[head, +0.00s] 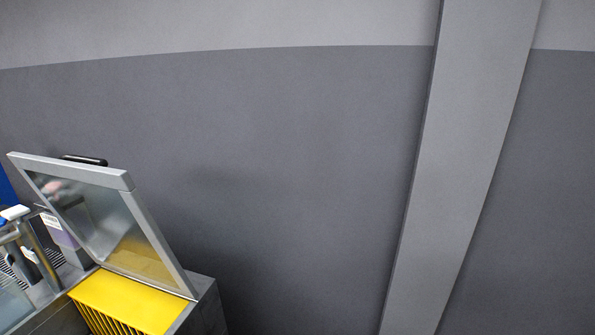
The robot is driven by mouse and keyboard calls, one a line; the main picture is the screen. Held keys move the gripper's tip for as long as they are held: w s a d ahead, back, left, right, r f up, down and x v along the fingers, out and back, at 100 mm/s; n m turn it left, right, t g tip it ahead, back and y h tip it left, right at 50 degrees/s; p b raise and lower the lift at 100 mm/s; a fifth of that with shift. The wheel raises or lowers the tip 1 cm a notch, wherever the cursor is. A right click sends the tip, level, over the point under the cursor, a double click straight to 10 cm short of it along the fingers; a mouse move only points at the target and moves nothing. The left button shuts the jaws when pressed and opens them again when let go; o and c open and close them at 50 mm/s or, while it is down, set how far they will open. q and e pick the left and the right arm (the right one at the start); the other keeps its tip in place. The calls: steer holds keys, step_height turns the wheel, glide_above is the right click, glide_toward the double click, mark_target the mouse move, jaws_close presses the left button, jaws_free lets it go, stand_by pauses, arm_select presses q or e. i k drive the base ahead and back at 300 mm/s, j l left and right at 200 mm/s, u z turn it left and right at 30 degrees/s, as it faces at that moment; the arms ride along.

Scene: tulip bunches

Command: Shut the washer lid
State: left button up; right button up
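The washer lid (108,215) stands raised and tilted at the lower left, a grey metal frame around a shiny, reflective panel. A black handle-like piece (84,160) shows behind its top edge. Below the lid is the grey washer body (205,305) with a yellow slatted part (130,300) in its opening, cut off by the bottom edge of the picture. Neither of my grippers shows in the head view.
A metal post and small white and dark items (15,212) stand left of the lid, partly cut off. A grey wall (290,170) fills the background. A light grey pillar (460,170) rises at the right. No obstacle shows between washer and pillar.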

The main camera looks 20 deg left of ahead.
mark_target(93, 170)
steer(key=i+j+u, duration=0.1)
steer(key=i+u, duration=0.15)
steer(key=u, duration=0.25)
steer(key=i+u, duration=0.25)
steer(key=u, duration=0.25)
steer(key=i+l+u, duration=0.15)
steer(key=u, duration=0.35)
steer(key=i+l+u, duration=0.25)
steer(key=u, duration=0.25)
steer(key=i+l+u, duration=0.25)
steer(key=u, duration=0.25)
steer(key=i+l+u, duration=0.1)
steer(key=l+u, duration=0.4)
steer(key=k+j+z, duration=0.15)
steer(key=j, duration=0.15)
steer(key=k+j+z, duration=0.15)
steer(key=k+j, duration=0.05)
steer(key=j, duration=0.1)
